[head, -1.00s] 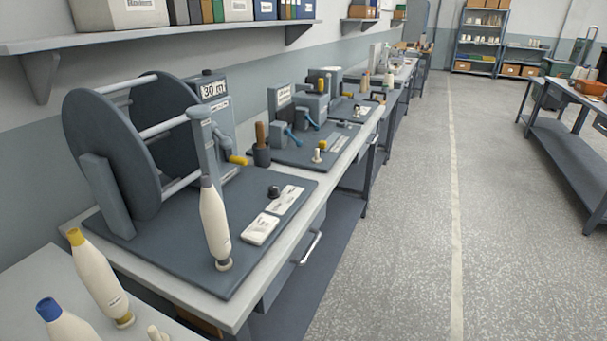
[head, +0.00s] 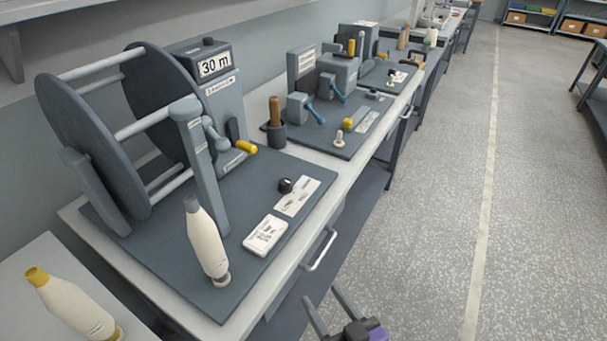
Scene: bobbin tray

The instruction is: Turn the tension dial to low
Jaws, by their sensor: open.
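A small black dial (head: 285,185) stands on the dark base plate of the winding machine, beside a white label plate (head: 298,196). It looks like the tension dial; the label's print and the pointer's setting are too small to read. My gripper (head: 327,306) shows at the bottom edge, low over the floor in front of the bench. Its two grey fingers are apart with nothing between them. It is well away from the dial, nearer the camera and lower than the bench top.
The large reel (head: 95,130), a post (head: 203,170) and a yellow-handled crank (head: 246,147) rise behind. A drawer handle (head: 320,249) juts from the bench front. The floor at right is clear.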

